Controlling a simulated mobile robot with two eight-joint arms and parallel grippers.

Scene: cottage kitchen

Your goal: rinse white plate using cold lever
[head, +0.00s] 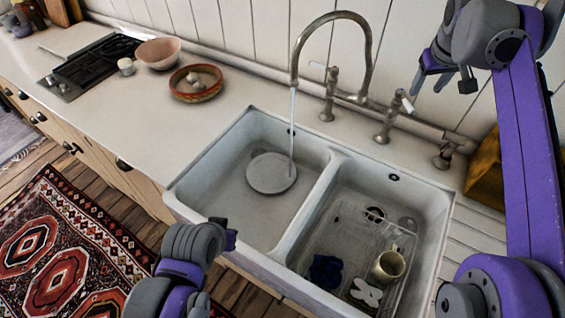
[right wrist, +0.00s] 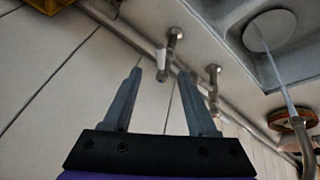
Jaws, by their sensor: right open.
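A white plate (head: 271,173) lies in the left basin of the double sink, and a thin water stream (head: 292,130) falls from the tap onto its edge. The plate and stream also show in the right wrist view (right wrist: 270,31). The tap (head: 372,50) has a left lever (head: 318,66) and a right lever (head: 404,103); which is cold I cannot tell. My right gripper (head: 444,80) is open and empty, above and right of the right lever. In the right wrist view a white lever handle (right wrist: 161,60) shows beyond its fingertips. My left gripper (head: 231,238) is near the sink's front edge, its jaws unclear.
The right basin (head: 330,235) holds a rack with a beige mug (head: 389,265), a dark blue item (head: 326,270) and a white item (head: 367,291). On the counter left are a patterned bowl (head: 196,83), a pink bowl (head: 158,52) and a hob (head: 90,65). The counter between is clear.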

